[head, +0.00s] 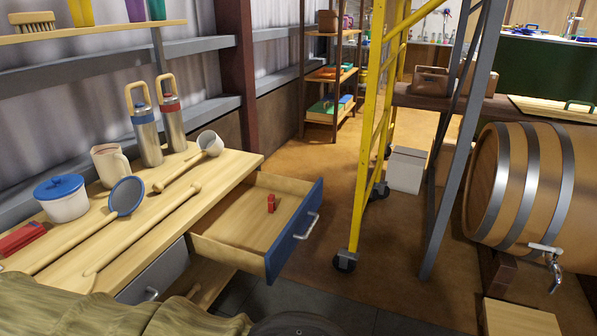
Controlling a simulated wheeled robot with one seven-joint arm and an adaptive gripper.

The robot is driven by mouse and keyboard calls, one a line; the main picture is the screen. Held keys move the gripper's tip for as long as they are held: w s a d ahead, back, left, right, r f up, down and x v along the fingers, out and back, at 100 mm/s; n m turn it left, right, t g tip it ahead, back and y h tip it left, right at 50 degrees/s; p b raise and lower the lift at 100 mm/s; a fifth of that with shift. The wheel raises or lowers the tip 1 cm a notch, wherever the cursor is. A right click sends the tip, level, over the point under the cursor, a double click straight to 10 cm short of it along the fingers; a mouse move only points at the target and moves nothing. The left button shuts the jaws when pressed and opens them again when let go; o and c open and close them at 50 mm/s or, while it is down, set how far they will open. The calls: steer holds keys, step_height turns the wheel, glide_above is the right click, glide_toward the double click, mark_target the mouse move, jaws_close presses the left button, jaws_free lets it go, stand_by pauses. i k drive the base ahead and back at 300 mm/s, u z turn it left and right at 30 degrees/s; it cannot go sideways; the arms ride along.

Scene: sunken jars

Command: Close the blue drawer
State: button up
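The blue drawer (293,238) stands pulled well out from the right end of the wooden workbench (225,172). Its front panel is blue with a pale metal bar handle (307,226) and faces right. Its wooden inside is open to view, and a small red object (271,203) sits on its floor. My gripper is not in view.
A grey drawer front (160,273) is left of the blue drawer. Ladles, a mug, flasks and a lidded pot stand or lie on the bench. Olive cloth (110,312) covers the lower left. A yellow wheeled frame (361,170) stands right of the drawer, with bare floor between.

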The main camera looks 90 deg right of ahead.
mark_target(240, 231)
steer(key=z, duration=2.8)
